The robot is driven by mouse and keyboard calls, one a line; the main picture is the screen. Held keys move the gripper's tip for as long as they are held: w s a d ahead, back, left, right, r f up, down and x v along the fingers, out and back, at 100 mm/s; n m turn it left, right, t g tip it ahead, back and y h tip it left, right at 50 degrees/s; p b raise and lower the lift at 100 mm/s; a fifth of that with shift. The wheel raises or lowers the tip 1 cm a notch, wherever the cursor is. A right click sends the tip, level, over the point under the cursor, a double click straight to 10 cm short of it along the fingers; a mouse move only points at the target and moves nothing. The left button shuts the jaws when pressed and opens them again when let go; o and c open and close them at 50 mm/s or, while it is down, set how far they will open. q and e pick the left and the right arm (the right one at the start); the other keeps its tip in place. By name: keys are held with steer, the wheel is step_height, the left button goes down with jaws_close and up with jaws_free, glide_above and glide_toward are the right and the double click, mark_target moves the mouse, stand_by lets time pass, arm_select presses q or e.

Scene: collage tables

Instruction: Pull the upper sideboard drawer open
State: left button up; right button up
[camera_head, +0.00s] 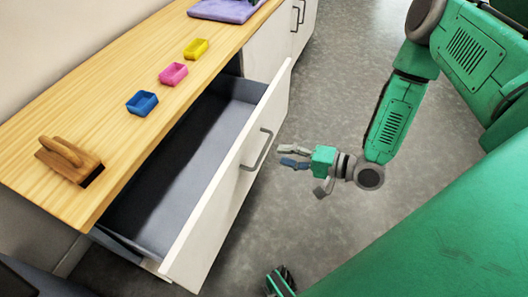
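The upper sideboard drawer (222,186) stands pulled well out, with its white front away from the cabinet and its dark grey inside showing empty. A grey bar handle (256,149) is on the drawer front. My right gripper (281,156) is just to the right of the handle, apart from it in the picture. Its two fingers point left toward the drawer front, with a gap between them and nothing held.
The wooden sideboard top (110,98) carries a blue tray (142,103), a pink tray (173,74), a yellow tray (196,49), a purple item (226,8) and a wooden handled piece (68,158). Grey floor (330,75) is clear right of the cabinet.

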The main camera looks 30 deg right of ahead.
mark_target(263, 150)
steer(key=b+x, duration=0.1)
steer(key=x, duration=0.6)
steer(key=shift+r, duration=0.1)
steer(key=shift+s, duration=0.15)
jaws_close()
